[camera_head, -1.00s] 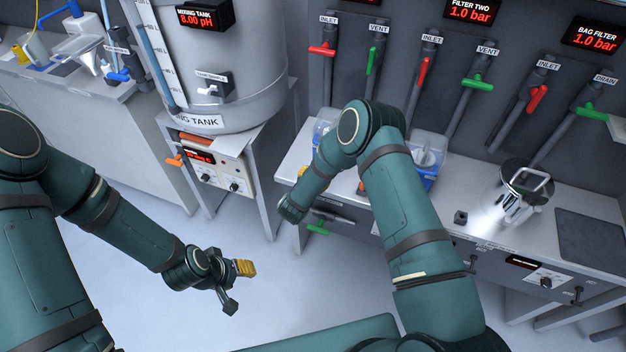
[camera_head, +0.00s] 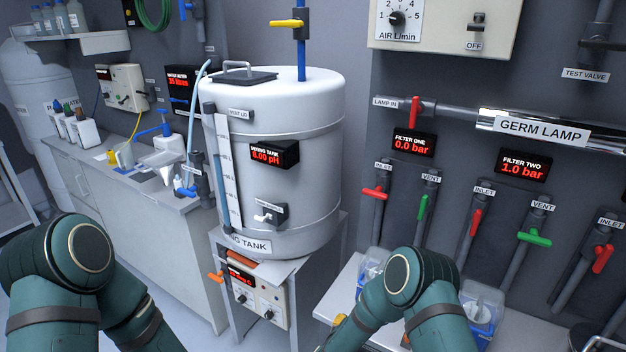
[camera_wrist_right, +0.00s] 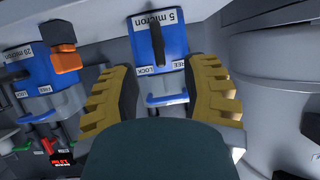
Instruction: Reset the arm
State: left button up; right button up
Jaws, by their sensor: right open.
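My right arm (camera_head: 425,285) comes up at the lower middle right of the head view, in front of the bench. Its gripper is hidden there behind the arm or cut off. In the right wrist view my right gripper (camera_wrist_right: 165,100) is open, with two yellow ribbed fingers apart and nothing between their tips. Beyond the fingers is a blue filter block labelled 5 micron (camera_wrist_right: 158,40). My left arm (camera_head: 65,270) shows at the lower left of the head view. Its gripper is outside the picture.
The mixing tank (camera_head: 275,170) stands on a stand at the centre. A blue filter block labelled 20 micron (camera_wrist_right: 35,75) is left in the wrist view. Wall valves with red and green handles (camera_head: 530,237) line the right. A counter (camera_head: 130,210) with small items runs along the left.

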jog(key=s+a+n+g+y, duration=0.1)
jog(key=s+g+y, duration=0.2)
jog(key=s, duration=0.5)
jog(key=s+a+n+g+y+b, duration=0.1)
jog(key=s+n+g+y, duration=0.1)
jog(key=s, duration=0.6)
jog(key=s+a+n+g+y, duration=0.1)
jog(key=s+g+y, duration=0.3)
jog(key=s, duration=0.5)
jog(key=shift+a+f+n+y+b, duration=0.35)
jog(key=shift+a+f+n+y, duration=0.05)
jog(key=shift+y, duration=0.3)
jog(key=shift+w, duration=0.1)
